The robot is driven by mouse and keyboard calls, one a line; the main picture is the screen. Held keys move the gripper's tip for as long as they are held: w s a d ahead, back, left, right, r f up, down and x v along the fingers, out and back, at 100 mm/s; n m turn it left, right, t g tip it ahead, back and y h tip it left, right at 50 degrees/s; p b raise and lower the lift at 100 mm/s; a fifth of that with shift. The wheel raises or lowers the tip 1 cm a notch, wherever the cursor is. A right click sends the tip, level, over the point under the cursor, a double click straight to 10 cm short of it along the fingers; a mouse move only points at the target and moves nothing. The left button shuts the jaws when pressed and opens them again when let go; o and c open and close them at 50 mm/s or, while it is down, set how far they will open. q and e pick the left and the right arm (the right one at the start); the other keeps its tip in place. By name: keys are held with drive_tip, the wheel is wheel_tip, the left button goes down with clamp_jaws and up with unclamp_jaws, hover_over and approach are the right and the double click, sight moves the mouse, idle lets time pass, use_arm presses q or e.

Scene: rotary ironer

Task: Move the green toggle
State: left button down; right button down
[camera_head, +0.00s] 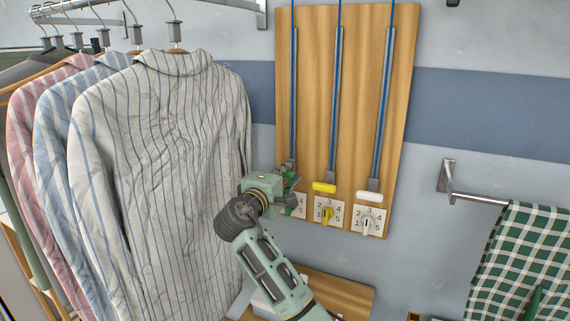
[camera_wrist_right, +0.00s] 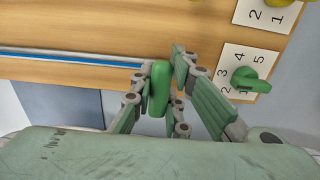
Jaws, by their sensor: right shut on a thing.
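The green toggle (camera_wrist_right: 159,88) is a rounded green handle at the end of a blue-and-metal rod (camera_wrist_right: 70,59). My right gripper (camera_wrist_right: 160,87) is shut on it, with a finger on each side. In the head view my right gripper (camera_head: 286,182) is at the lower left of the wooden board (camera_head: 350,70) and hides most of the toggle. A green knob (camera_wrist_right: 248,79) on a white numbered plate (camera_wrist_right: 237,57) sits just beside the gripper, apart from the toggle. My left gripper is not in view.
A yellow toggle (camera_head: 324,187) and a white toggle (camera_head: 369,197) stand to the right, each above a numbered dial. Striped shirts (camera_head: 165,150) hang close on the left. A towel bar (camera_head: 480,198) with a checked cloth (camera_head: 525,250) is at the right.

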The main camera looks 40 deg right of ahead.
drive_tip(key=shift+a+f+b, duration=0.1)
drive_tip(key=shift+f+b, duration=0.25)
drive_tip(key=shift+f, duration=1.05)
drive_tip(key=c, duration=1.7)
unclamp_jaws()
drive_tip(key=shift+r, duration=0.2)
drive_tip(key=shift+r, duration=0.1)
drive_tip(key=v, duration=1.2)
